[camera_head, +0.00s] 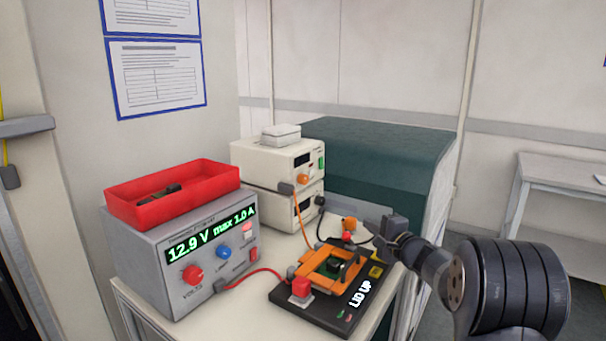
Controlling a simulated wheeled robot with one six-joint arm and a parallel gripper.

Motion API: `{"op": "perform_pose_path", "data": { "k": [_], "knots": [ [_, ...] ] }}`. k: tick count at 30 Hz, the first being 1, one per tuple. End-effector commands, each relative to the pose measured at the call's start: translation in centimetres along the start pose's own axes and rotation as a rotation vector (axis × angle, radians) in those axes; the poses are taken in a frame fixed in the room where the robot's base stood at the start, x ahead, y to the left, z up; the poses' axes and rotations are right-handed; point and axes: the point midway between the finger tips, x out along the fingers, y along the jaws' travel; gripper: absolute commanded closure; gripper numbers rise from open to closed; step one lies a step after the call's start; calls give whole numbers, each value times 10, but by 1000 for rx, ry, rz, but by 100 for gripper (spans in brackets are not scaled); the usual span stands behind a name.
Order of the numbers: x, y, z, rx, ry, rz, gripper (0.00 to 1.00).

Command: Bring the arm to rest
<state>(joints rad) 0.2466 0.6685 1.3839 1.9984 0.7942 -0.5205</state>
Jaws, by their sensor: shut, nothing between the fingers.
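My arm (511,288) reaches in from the lower right. My gripper (391,231) is at its far end, small and dark, and is shut and empty. It appears over or just beyond the right back corner of a black test fixture (323,314) on the bench. I cannot tell its height above the bench or whether it touches anything. The fixture has an orange frame (318,277) around a dark socket, a red button block (301,288) and the lit words "LID UP".
A grey power supply (175,268) reading "12.9 V max 1.0 A" carries a red tray (205,191) with dark parts. Cream instruments (268,166) stand behind it. Orange, red and black cables cross the bench. A green-topped cabinet (385,157) stands behind; a side table (570,172) is at right.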

Motion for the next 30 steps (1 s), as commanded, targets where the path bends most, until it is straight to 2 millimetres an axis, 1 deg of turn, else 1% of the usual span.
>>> {"op": "perform_pose_path", "data": {
  "k": [1, 13, 14, 16, 21, 25, 30],
  "knots": [
    [1, -5, 0, 7, 0, 5, 100],
    [8, -2, -7, 63, 6, 37, 100],
    [6, 1, -9, 64, 8, 37, 100],
    [-6, 4, -14, 60, 9, 35, 100],
    [-22, 2, -12, 61, 7, 35, 100],
    [-26, 2, -12, 61, 6, 36, 100],
    [-26, 1, -12, 61, 5, 36, 100]
  ]
}}
